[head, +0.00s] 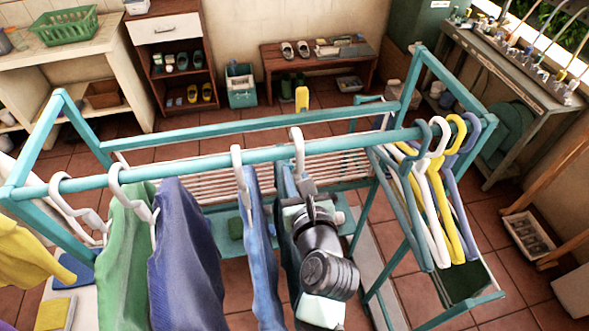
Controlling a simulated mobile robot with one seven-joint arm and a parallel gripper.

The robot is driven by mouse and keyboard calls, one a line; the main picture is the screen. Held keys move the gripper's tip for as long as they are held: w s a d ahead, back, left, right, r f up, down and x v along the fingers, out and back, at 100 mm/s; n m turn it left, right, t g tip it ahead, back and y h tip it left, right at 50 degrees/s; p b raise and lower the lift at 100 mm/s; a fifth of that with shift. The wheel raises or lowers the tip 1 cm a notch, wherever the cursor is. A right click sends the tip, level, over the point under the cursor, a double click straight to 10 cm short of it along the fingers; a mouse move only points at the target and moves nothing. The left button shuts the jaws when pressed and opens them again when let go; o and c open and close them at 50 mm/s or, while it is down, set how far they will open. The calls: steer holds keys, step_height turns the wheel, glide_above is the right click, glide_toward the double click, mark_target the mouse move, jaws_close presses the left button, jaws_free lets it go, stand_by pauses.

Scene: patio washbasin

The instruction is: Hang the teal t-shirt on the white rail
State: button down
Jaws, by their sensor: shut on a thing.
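My gripper (307,190) is right of centre, just below the front rail (210,160), which looks teal, not white. It is shut at the neck of a white hanger (297,145), whose hook reaches up at the rail. I cannot tell if the hook bears on the rail. A teal-blue garment (284,190), likely the t-shirt, hangs below that hanger, largely hidden by my gripper and wrist. Just left, a blue garment (258,235) hangs on another white hanger (238,165). No separate white rail is plain to see.
Green (128,250) and navy (180,250) garments hang on the rail's left part. Several empty coloured hangers (455,170) crowd its right end. The rail is bare between the white hanger and those. White slats (220,178) lie behind. A bench (320,60) stands at the back.

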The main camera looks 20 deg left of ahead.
steer(key=s+f+p+v, duration=0.1)
steer(key=f+v, duration=0.3)
steer(key=v, duration=1.3)
steer(key=d+f+p+v, duration=0.1)
steer(key=f+p+v, duration=0.2)
steer(key=v, duration=1.4)
steer(key=shift+s+f, duration=0.4)
steer(key=shift+s, duration=0.1)
steer(key=shift+d, duration=0.15)
